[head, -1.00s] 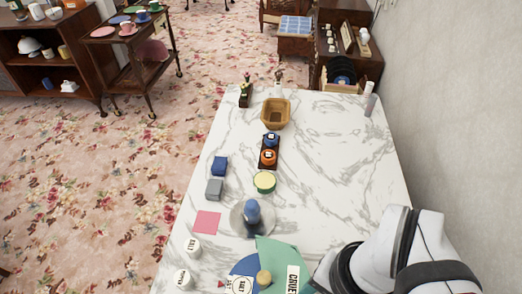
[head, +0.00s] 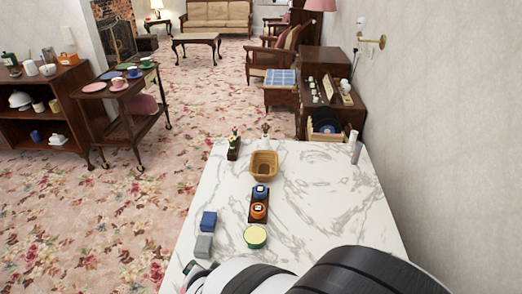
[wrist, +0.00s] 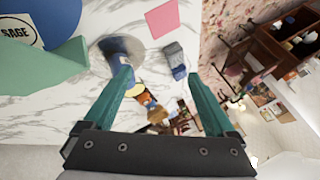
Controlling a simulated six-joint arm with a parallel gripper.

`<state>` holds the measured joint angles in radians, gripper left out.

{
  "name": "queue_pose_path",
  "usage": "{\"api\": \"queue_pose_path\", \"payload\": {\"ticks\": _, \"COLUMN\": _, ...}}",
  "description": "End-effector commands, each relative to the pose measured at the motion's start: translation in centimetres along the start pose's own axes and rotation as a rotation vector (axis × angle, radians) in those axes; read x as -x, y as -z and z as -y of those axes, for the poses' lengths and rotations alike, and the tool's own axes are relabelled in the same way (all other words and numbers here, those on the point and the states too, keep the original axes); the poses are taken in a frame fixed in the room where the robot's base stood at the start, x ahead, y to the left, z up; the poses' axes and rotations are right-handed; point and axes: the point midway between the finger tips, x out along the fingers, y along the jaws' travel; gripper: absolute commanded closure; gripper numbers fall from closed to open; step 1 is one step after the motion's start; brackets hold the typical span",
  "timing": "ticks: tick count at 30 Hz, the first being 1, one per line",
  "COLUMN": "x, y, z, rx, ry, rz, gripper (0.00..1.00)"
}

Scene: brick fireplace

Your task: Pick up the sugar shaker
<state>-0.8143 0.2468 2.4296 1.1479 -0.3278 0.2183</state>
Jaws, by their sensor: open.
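My gripper (wrist: 160,76) shows in the wrist view as two teal fingers, spread apart with nothing between them. A blue object (wrist: 114,60) with a grey round part stands near the left fingertip; the finger partly overlaps it. I see no label on it, so I cannot tell whether it is the sugar shaker. A blue round piece labelled SAGE (wrist: 28,12) and a green flat piece (wrist: 45,73) lie left of it. In the head view, my arm hides the near part of the table.
On the marble table (head: 325,200) stand a yellow-topped round tin (head: 255,236), blue (head: 208,221) and grey blocks (head: 203,246), a rack with blue and orange jars (head: 260,210), and a wooden basket (head: 264,165). A pink square (wrist: 163,18) lies flat. The wall is close on the right.

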Motion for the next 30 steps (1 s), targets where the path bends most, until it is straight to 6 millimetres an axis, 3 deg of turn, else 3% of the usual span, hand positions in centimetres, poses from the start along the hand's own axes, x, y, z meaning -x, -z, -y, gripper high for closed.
{"api": "queue_pose_path", "payload": {"ticks": 1, "x": -1.6, "y": -1.4, "z": -0.7, "rx": 0.047, "ry": -0.051, "rz": -0.096, "gripper": 0.09}}
{"api": "queue_pose_path", "payload": {"ticks": 3, "x": -2.4, "y": -2.0, "z": -2.2, "rx": 0.126, "ry": -0.127, "rz": -0.280, "gripper": 0.09}}
{"api": "queue_pose_path", "payload": {"ticks": 6, "x": -1.7, "y": -2.3, "z": -4.0, "rx": 0.261, "ry": -0.210, "rz": -0.496, "gripper": 0.09}}
{"api": "queue_pose_path", "payload": {"ticks": 10, "x": -0.3, "y": -2.4, "z": -4.9, "rx": 0.379, "ry": -0.262, "rz": -0.651, "gripper": 0.09}}
{"api": "queue_pose_path", "payload": {"ticks": 14, "x": -1.2, "y": -1.1, "z": -5.3, "rx": 0.400, "ry": -0.278, "rz": -0.687, "gripper": 0.09}}
{"api": "queue_pose_path", "payload": {"ticks": 21, "x": -6.1, "y": 3.2, "z": -6.1, "rx": 0.396, "ry": -0.278, "rz": -0.684, "gripper": 0.09}}
{"api": "queue_pose_path", "payload": {"ticks": 30, "x": -9.4, "y": 5.8, "z": -6.3, "rx": 0.395, "ry": -0.275, "rz": -0.683, "gripper": 0.09}}
